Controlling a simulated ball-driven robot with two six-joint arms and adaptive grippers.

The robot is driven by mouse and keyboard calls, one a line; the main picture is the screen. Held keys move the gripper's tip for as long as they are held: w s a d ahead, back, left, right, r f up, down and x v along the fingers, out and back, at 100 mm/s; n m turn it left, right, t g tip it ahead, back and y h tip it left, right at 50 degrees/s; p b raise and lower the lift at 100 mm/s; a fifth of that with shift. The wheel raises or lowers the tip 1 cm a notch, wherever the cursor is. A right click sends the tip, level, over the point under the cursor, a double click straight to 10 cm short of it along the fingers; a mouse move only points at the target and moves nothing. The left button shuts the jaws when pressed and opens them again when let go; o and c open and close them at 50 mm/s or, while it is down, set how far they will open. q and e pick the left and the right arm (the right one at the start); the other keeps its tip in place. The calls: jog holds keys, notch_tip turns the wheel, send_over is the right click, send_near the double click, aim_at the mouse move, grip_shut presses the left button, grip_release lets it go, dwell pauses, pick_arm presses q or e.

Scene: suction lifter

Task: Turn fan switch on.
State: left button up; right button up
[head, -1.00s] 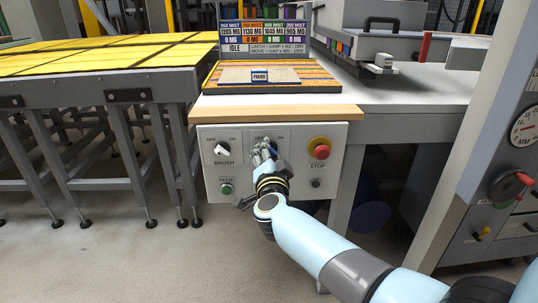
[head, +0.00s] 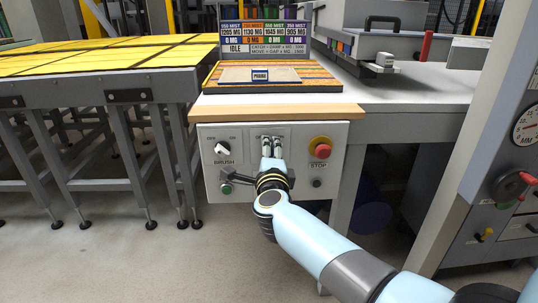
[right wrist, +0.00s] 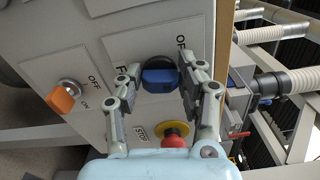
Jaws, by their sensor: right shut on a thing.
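The fan switch is a blue knob (right wrist: 158,80) on the panel, with a partly covered label beginning with F beside it. In the right wrist view it sits between the two fingers of my right gripper (right wrist: 160,72), which is shut on it. In the head view my right gripper (head: 270,147) reaches the middle of the white control panel (head: 305,195) and hides the knob and most of its label. My left gripper is not in view.
The brush switch (head: 222,148) is left of my gripper. The red stop button (head: 320,147) in its yellow ring is close on the right. A green feed button (head: 226,189) is lower left. A wooden ledge (head: 280,114) overhangs the panel.

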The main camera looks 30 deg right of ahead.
jog(key=m+b, duration=0.1)
jog(key=m, duration=0.2)
jog(key=shift+f+m, duration=0.1)
jog(key=shift+m, duration=0.2)
jog(key=shift+s+m+b, duration=0.1)
jog(key=shift+m+b, duration=0.35)
jog(key=shift+m, duration=1.25)
jog(key=o, duration=1.1)
jog(key=shift+r, duration=0.2)
jog(key=v, duration=1.2)
jog(key=shift+d, duration=0.1)
